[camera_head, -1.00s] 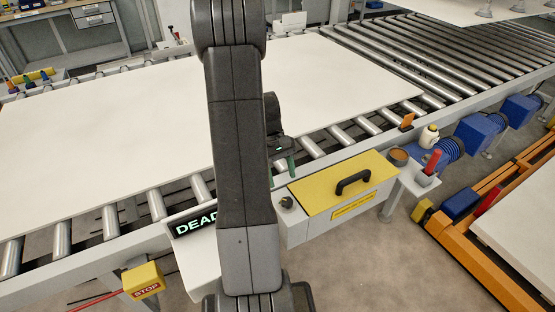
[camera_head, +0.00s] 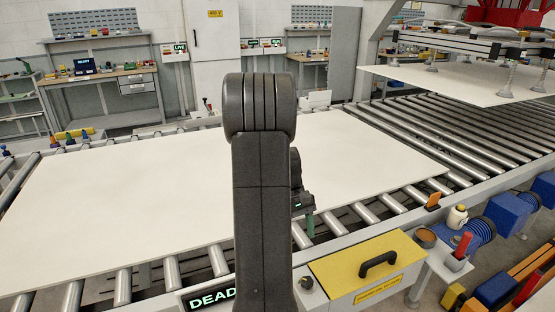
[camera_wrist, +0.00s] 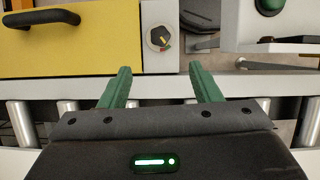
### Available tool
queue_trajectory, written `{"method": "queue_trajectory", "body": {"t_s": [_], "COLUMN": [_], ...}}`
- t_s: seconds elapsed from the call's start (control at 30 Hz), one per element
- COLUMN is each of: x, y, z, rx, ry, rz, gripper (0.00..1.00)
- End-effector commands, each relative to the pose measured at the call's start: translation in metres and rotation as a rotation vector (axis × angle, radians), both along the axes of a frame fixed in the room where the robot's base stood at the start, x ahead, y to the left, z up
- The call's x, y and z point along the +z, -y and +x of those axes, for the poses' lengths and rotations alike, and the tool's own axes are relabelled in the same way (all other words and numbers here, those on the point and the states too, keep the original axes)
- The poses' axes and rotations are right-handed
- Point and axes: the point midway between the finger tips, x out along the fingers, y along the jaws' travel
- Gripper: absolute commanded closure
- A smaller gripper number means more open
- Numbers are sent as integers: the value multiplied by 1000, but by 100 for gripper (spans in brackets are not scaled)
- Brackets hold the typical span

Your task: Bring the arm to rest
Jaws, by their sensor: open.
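My arm stands upright in the middle of the head view and hides part of the conveyor behind it. My gripper (camera_head: 310,226) shows partly to the right of the arm, over the near edge of the roller conveyor. In the wrist view my gripper (camera_wrist: 161,85) has its two green fingers apart, with nothing between them. Beyond the fingertips are a rotary knob (camera_wrist: 160,38) on a light panel and a yellow-lidded box (camera_wrist: 70,50). The fingers look apart from both.
A large white board (camera_head: 130,195) lies on the rollers (camera_head: 440,140). The yellow-lidded box (camera_head: 340,268) with a black handle stands in front. A sign reading DEAD (camera_head: 210,297) is beside my arm. A suction gantry (camera_head: 480,45) holds another board (camera_head: 465,82) at back right.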

Motion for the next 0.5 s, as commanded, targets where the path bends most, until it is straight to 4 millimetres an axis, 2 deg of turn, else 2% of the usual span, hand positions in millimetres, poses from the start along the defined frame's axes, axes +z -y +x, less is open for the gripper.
{"method": "queue_trajectory", "body": {"t_s": [0.17, 0.5], "x": [-17, -78], "y": [3, 13], "z": [-8, -32], "rx": [-1, 0], "ry": [-5, -8], "rz": [0, 0], "gripper": [43, 43]}}
